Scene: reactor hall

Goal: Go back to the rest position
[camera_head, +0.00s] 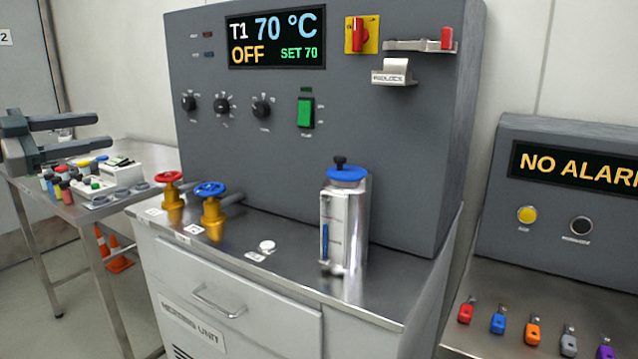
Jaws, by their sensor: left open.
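My left gripper (68,137) comes in from the left edge, its two grey fingers apart with nothing between them. It is held above the steel side table and is clear of the heating unit. My right gripper does not show. The heating unit's grey panel (330,160) has a display (276,37) reading T1 70 °C, OFF, SET 70. A steel canister (345,225) with a blue lid and black knob stands upright on the unit's top.
A red valve wheel (168,177) and a blue valve wheel (210,189) stand on the steel top. The side table (128,196) holds several small coloured bottles and a white device. An alarm console (575,170) reading NO ALARM, with several coloured padlocks, is at right. Orange cones (118,262) stand below.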

